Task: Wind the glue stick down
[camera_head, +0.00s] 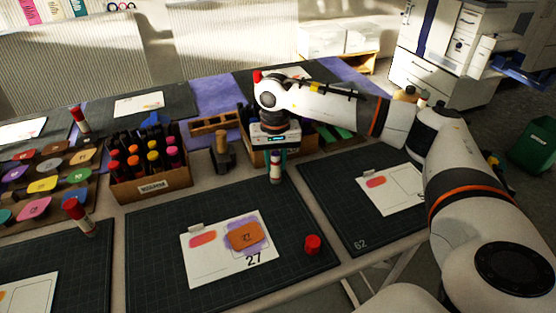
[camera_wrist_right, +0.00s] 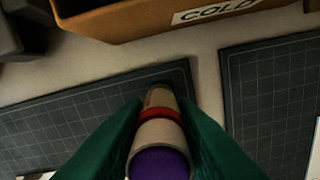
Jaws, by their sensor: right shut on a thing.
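My right gripper (camera_head: 276,156) is shut on the glue stick (camera_head: 275,175) near the back right corner of the middle dark mat. In the right wrist view, the gripper's green fingers (camera_wrist_right: 158,150) close on both sides of the glue stick (camera_wrist_right: 158,128). Its purple end faces the camera, with a pale barrel and a red ring beyond it. I cannot tell whether its base touches the surface. A red cap (camera_head: 312,245) lies apart on the mat at its right side. My left gripper is not in view.
The middle mat (camera_head: 150,250) holds a white sheet (camera_head: 205,270) with an orange piece on purple, marked 27. A crate of several markers (camera_head: 150,185) stands left. A crate labelled COLD (camera_wrist_right: 140,22) is close to my right gripper. Another mat (camera_head: 335,215) lies right.

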